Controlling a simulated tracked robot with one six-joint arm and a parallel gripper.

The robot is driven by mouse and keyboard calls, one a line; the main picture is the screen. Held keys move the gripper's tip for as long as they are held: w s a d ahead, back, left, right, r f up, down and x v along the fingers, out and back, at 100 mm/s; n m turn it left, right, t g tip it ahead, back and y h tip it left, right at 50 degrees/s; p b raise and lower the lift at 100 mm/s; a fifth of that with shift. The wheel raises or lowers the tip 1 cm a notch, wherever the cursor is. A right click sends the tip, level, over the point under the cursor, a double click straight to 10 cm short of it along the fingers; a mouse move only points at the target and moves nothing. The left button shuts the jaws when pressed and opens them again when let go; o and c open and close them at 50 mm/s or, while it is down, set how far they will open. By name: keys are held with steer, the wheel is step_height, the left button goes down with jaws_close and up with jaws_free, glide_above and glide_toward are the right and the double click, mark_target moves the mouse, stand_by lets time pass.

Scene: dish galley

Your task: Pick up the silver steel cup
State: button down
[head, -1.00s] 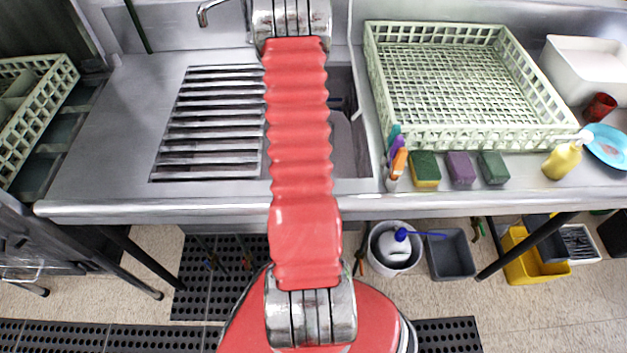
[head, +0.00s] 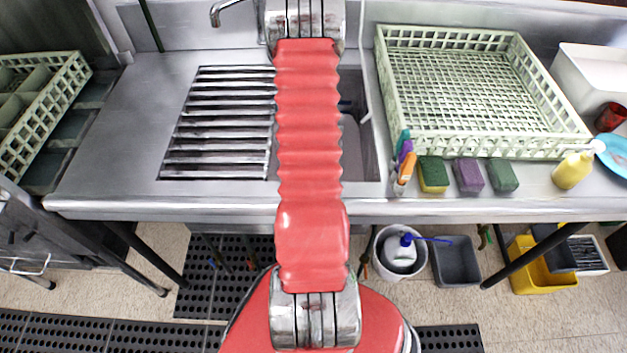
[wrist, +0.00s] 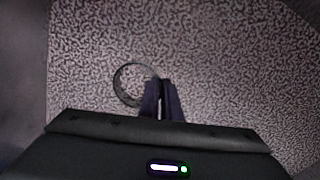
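A round, thin-rimmed ring (wrist: 117,84), which looks like the rim of the silver steel cup, shows in the wrist view. It is dim, and the cup's body and inside are hard to make out. My gripper (wrist: 161,86) has its two dark fingers close together at the right side of this rim. The rim runs into the fingertips and appears to be pinched between them. In the head view my gripper is out of sight past the top edge, and no silver cup shows there.
A speckled surface fills the wrist view. In the head view, a pale green dish rack (head: 560,143) stands on the steel counter (head: 110,130), with sponges (head: 468,176) and a yellow bottle (head: 572,171) in front. A white tub (head: 590,72) and red cup (head: 610,117) stand at right.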

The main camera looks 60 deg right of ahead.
step_height(320, 180, up, 27)
steer(key=shift+r, duration=0.15)
stand_by(0.5)
stand_by(0.5)
